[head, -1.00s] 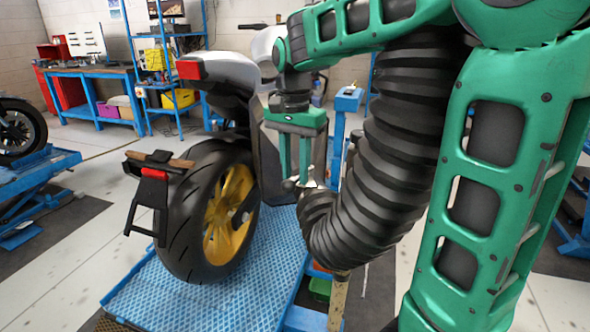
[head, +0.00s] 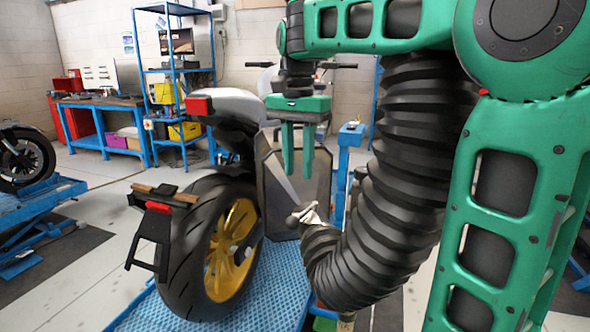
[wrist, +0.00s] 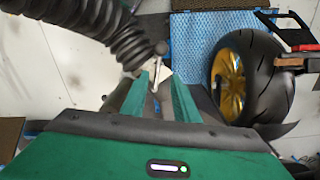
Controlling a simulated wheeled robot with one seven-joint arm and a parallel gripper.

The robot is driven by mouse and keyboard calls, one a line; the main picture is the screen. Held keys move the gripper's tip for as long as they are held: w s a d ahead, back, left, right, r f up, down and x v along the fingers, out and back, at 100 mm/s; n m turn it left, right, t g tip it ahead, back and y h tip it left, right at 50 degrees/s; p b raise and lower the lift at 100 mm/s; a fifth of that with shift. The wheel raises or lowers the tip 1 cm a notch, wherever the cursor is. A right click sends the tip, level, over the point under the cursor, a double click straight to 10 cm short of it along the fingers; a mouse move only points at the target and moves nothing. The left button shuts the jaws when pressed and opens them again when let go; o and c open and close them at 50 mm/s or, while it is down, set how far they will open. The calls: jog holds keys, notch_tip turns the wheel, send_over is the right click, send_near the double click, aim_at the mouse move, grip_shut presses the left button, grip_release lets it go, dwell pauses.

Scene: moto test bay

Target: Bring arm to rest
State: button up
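My green gripper (head: 297,160) hangs pointing down beside the motorcycle's rear, in the middle of the head view. Its two fingers are apart with a gap between them, and nothing shows gripped in it. In the wrist view my gripper (wrist: 160,92) also shows its two green fingers spread apart. Behind and below the fingers is the motorcycle's dark side panel (head: 318,175). A small pale metal part (head: 306,213) shows just below the fingertips, partly against my black ribbed hose; I cannot tell what it is.
The motorcycle, with its rear wheel (head: 205,245), stands on a blue textured lift platform (head: 262,285) close to the left of my gripper. A blue workbench (head: 100,103) and shelf rack stand at the back left. Another blue lift (head: 35,210) is at far left.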

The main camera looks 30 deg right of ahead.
dwell(0.3)
jog(key=s+d+f+n, duration=0.2)
jog(key=s+d+f, duration=0.2)
jog(key=s+f, duration=0.6)
jog(key=s+d+f+n, duration=0.3)
jog(key=s+d+f, duration=0.2)
jog(key=s+f, duration=0.5)
jog(key=s, duration=0.5)
jog(key=shift+s+f+n, duration=0.25)
jog(key=shift+f+n, duration=0.05)
jog(key=shift+d, duration=0.1)
jog(key=shift+w+f, duration=0.2)
jog(key=shift+w, duration=0.4)
